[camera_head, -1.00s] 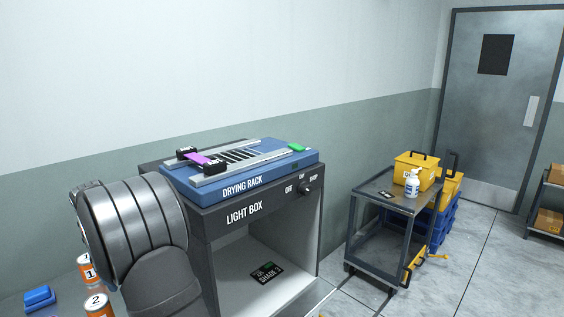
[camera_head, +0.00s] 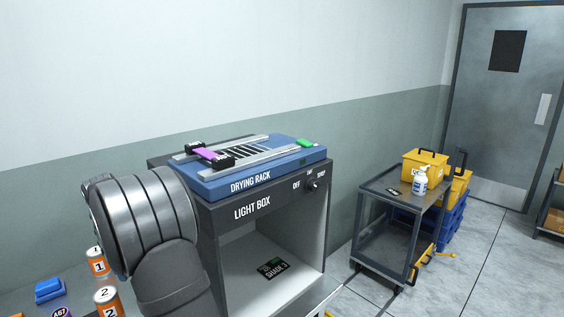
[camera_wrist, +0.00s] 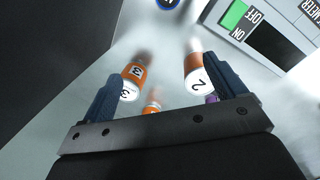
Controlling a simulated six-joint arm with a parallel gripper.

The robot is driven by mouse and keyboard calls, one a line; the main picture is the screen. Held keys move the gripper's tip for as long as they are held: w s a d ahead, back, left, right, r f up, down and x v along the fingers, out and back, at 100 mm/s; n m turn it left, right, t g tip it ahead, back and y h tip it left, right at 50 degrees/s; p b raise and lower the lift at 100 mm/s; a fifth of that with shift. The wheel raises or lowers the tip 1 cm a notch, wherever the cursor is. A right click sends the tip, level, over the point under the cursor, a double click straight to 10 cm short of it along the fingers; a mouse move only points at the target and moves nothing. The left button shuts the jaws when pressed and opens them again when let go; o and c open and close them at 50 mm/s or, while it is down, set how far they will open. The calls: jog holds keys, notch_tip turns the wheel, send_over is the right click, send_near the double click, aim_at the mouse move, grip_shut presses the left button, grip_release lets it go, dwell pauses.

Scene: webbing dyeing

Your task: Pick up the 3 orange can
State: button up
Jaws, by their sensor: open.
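The orange can marked 3 (camera_wrist: 132,80) shows in the wrist view, just inside the left finger of my gripper (camera_wrist: 167,75). Its numbered lid faces the camera. The orange can marked 2 (camera_wrist: 199,80) is by the right finger. A third orange can (camera_wrist: 152,105) is partly hidden behind the gripper bar. My gripper is open, with nothing between its fingers clearly held. In the head view, can 1 (camera_head: 97,264) and can 2 (camera_head: 107,301) stand at the lower left; can 3 is not seen there, and my arm hides part of the area.
The light box (camera_head: 252,209) stands right of my arm, with the blue drying rack (camera_head: 250,182) on top. A blue block (camera_head: 49,290) lies left of the cans. A metal cart (camera_head: 372,225) stands farther right. In the wrist view, a panel with a green switch (camera_wrist: 234,15) is at upper right.

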jog(key=shift+c, duration=0.5)
jog(key=w+a+r+m+t+y, duration=0.15)
jog(key=a+m+t, duration=0.5)
jog(key=m, duration=1.05)
jog(key=shift+g+h, duration=0.25)
jog(key=shift+g, duration=0.2)
jog(key=shift+w+r+x, duration=0.1)
jog(key=shift+w+x, duration=0.05)
jog(key=shift+x, duration=4.1)
jog(key=shift+w+r+x, duration=0.1)
jog(key=shift+w+x, duration=0.1)
jog(key=shift+x, duration=4.05)
jog(key=shift+a+r, duration=0.1)
jog(key=shift+a, duration=0.05)
jog(key=shift+c, duration=0.5)
